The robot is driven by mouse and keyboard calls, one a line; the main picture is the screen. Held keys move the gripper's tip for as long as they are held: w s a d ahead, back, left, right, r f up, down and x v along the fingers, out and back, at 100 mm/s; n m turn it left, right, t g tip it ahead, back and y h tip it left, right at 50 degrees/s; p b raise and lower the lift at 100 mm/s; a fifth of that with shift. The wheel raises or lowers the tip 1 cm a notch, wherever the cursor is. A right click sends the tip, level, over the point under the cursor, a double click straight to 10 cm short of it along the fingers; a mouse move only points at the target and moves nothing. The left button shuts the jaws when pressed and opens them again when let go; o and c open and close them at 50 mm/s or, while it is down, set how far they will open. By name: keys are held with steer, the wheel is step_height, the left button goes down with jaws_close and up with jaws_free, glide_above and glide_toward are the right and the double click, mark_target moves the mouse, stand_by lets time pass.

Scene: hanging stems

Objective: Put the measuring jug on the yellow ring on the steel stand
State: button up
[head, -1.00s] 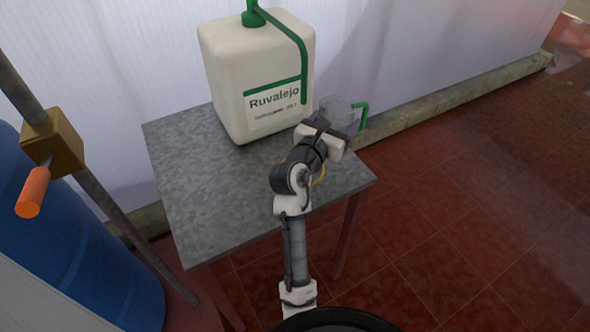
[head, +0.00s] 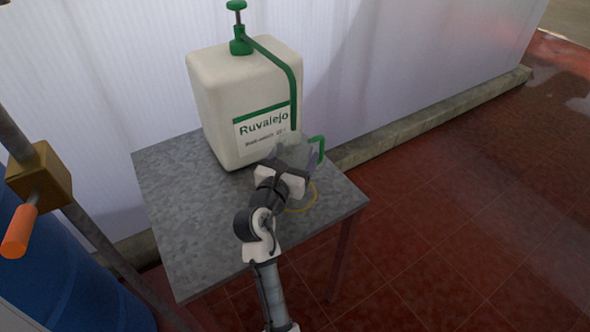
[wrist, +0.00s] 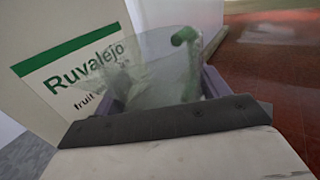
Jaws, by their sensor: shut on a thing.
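The clear measuring jug (wrist: 150,70) has a green handle (head: 319,149). In the head view the jug (head: 297,153) is partly hidden behind my gripper (head: 287,165). My gripper is shut on the jug, and in the wrist view its two fingers (wrist: 162,95) are on either side of it. The jug appears roughly upright, in front of the white container. The thin yellow ring (head: 312,202) lies on the grey steel stand (head: 190,225) near its right side, partly covered by my wrist. The jug is beyond the ring in the picture; its height above the stand is unclear.
The large white Ruvalejo container (head: 225,100), with a green pump and spout (head: 292,85), stands at the back of the stand, close to the jug. A pole with a brass block (head: 40,178) and orange handle is at left. The stand's front left is clear.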

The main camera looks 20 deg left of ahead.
steer(key=shift+f, duration=1.85)
steer(key=shift+f, duration=0.2)
steer(key=o, duration=1.1)
